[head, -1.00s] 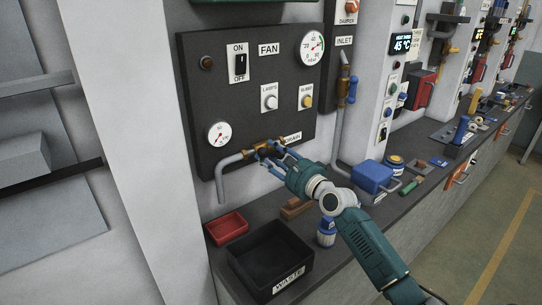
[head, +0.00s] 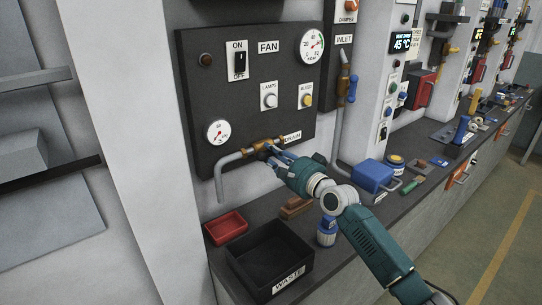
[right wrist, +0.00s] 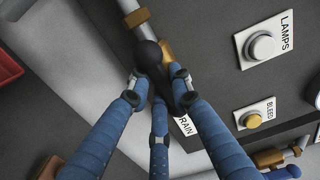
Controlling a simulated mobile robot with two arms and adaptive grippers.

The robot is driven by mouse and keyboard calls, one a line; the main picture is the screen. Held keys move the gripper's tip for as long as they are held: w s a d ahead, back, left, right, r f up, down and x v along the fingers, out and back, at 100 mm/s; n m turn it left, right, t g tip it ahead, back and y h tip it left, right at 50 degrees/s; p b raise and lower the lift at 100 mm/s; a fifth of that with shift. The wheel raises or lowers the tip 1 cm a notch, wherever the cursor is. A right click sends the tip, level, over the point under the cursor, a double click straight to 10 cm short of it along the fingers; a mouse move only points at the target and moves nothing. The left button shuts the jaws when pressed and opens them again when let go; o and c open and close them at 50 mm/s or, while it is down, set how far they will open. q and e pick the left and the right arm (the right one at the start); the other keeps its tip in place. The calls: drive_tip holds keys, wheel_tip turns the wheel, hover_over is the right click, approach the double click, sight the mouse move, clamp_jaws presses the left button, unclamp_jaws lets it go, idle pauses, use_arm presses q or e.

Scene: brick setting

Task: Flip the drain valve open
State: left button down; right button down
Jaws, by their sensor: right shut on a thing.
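The drain valve (head: 260,150) is a brass fitting on a grey pipe, low on the dark panel beside the DRAIN label (head: 292,137). In the right wrist view its brass parts (right wrist: 137,18) show beyond a black handle (right wrist: 148,54). My right gripper (head: 275,154) is at the valve from the right. In the right wrist view its blue fingers (right wrist: 157,84) are closed around the black handle. The fingers partly hide the handle, so its exact angle is hard to tell. My left gripper is not in view.
Below the valve, a red tray (head: 227,226) and a black WASTE bin (head: 307,266) stand on the dark bench. A blue-capped jar (head: 327,232) stands close under my right arm. A blue box (head: 371,176) is farther right. Gauges, switches and buttons cover the panel above.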

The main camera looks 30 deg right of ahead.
drive_tip(key=shift+f, duration=0.1)
drive_tip(key=c, duration=1.5)
unclamp_jaws()
drive_tip(key=shift+c, duration=0.2)
drive_tip(key=shift+s, duration=0.1)
drive_tip(key=s, duration=1.2)
drive_tip(key=shift+d, duration=0.45)
